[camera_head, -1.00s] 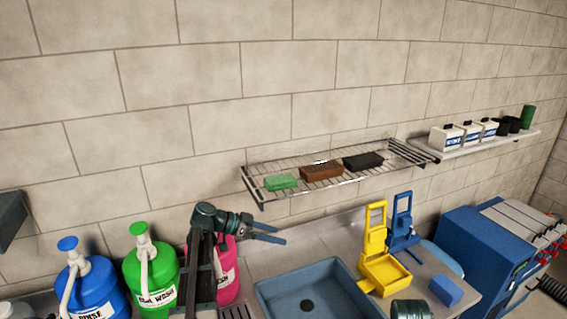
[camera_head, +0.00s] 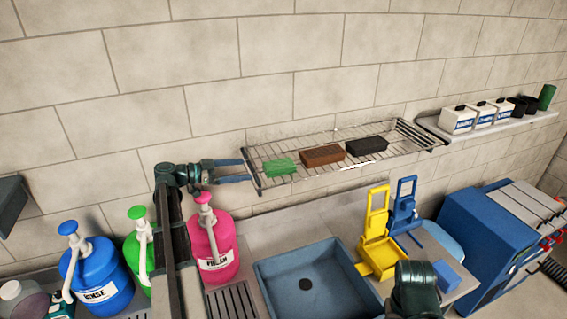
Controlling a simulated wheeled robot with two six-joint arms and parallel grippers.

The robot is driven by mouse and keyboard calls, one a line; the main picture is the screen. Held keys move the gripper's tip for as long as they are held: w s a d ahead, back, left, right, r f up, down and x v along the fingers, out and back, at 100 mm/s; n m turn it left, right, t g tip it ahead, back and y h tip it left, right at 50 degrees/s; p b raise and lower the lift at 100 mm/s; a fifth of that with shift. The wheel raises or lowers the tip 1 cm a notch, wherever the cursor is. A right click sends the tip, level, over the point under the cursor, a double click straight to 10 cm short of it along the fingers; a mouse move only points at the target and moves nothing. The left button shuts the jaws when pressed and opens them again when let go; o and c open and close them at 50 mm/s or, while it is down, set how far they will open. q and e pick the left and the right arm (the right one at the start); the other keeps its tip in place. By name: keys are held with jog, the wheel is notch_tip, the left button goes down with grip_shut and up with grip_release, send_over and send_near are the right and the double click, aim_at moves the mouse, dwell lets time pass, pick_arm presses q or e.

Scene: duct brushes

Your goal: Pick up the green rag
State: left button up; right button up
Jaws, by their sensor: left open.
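The green rag (camera_head: 281,167), a small flat green piece, lies at the left end of the wire shelf (camera_head: 340,173) on the wall. My left gripper (camera_head: 249,170) is open and empty just left of the rag, at the shelf's left end. Its two fingers point right toward the rag, with a small gap between fingertips and rag. Whether the fingertips touch the shelf is unclear. My right gripper is out of view; only a dark part of my right arm shows at the bottom.
A brown block (camera_head: 322,155) and a black block (camera_head: 367,146) lie right of the rag. Blue (camera_head: 97,275), green and pink (camera_head: 212,248) pump bottles stand below my left arm. A blue sink (camera_head: 312,281) and a yellow holder (camera_head: 379,245) are below the shelf.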

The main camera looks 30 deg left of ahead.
pick_arm(q)
jog(key=b, duration=0.1)
send_near(277, 164)
jog(key=x, duration=0.4)
jog(key=shift+d+f, duration=0.15)
jog(key=shift+f, duration=0.2)
jog(key=shift+w+d, duration=0.45)
jog(key=shift+w, duration=0.1)
jog(key=shift+w+d, duration=0.2)
jog(key=shift+d, duration=0.05)
jog(key=x, duration=0.4)
jog(key=shift+w+d+r, duration=0.1)
jog(key=shift+w, duration=0.15)
jog(key=shift+c, duration=0.3)
